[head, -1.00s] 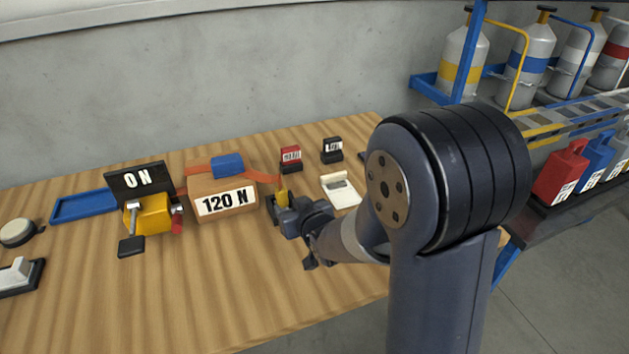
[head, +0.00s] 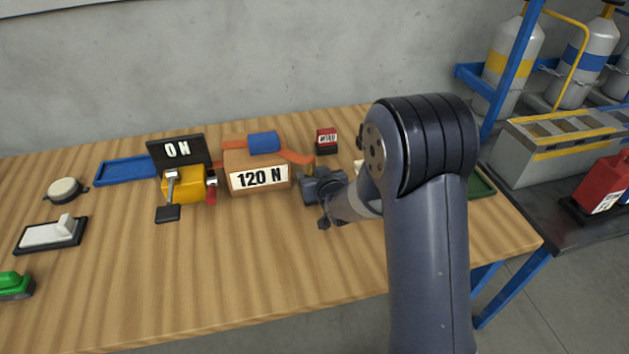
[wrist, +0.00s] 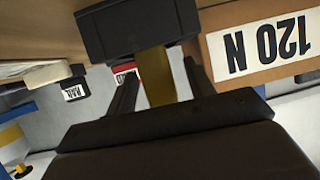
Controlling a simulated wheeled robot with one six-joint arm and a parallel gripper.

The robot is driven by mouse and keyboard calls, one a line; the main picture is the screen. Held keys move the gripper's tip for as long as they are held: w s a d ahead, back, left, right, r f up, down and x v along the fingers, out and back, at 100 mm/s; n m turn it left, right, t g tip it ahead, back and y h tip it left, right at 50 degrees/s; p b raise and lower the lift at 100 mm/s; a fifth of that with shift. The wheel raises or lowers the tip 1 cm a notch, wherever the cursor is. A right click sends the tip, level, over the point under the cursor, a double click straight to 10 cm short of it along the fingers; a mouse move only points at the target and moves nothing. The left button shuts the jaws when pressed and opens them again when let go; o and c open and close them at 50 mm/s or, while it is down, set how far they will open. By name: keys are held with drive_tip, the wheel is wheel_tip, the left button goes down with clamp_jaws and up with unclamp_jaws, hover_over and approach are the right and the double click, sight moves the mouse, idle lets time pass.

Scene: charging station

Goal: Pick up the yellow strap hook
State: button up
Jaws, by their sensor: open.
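The yellow strap hook (wrist: 156,78) shows in the wrist view as a flat yellow piece at a dark block (wrist: 135,28); that picture is upside down. My gripper (wrist: 160,88) is open, with one dark finger on each side of the hook and gaps visible. I cannot tell how deep the hook sits between the fingers. An orange strap (head: 290,155) runs over the box under a blue piece (head: 263,141).
A small red block (head: 327,140) stands behind my gripper. A blue tray (head: 126,171) lies at the back left. The table front (head: 200,290) is clear.

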drive_tip(key=shift+x, duration=0.9)
clamp_jaws()
